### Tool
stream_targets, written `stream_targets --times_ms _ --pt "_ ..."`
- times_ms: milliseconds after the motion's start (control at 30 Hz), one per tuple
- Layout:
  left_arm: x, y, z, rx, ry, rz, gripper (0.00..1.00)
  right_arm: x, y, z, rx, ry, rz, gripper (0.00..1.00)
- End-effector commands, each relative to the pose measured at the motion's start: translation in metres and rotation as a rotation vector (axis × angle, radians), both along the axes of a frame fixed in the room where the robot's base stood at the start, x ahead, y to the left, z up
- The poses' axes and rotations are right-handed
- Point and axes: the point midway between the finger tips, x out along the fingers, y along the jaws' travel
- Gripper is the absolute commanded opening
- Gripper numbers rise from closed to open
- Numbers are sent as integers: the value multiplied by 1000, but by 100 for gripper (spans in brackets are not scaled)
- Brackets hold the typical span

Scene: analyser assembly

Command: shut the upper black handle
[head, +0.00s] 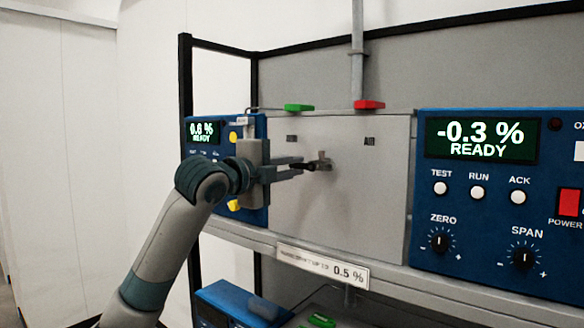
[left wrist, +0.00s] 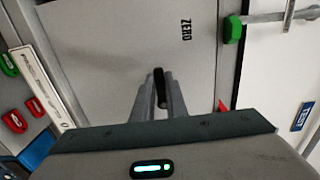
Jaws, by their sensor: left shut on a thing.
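The black handle (head: 325,162) sticks out from a light grey panel (head: 375,200) between two blue analyser units. My left gripper (head: 303,169) reaches in from the left with its fingers at the handle. In the left wrist view, the black handle (left wrist: 160,86) stands between the two fingertips of my left gripper (left wrist: 160,92), which are shut on it. The fingers hide part of the handle, and its exact turn is hard to tell. My right gripper is in neither view.
A green handle (head: 299,107) and a red handle (head: 369,104) sit on top of the panel, by a vertical pipe (head: 357,50). The right blue unit (head: 470,255) has knobs and buttons. A labelled shelf edge (head: 322,267) runs below, with another green handle (head: 321,320) lower down.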

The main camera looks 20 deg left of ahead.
Motion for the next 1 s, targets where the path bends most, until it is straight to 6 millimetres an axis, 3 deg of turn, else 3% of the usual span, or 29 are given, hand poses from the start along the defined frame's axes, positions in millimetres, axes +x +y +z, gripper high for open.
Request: stream_targets --times_ms 467,1000 --pt "0 -1 -8 -138 52 -1 0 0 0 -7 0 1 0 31" --pt "-3 -8 -26 -583 215 -1 0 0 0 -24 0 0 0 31"
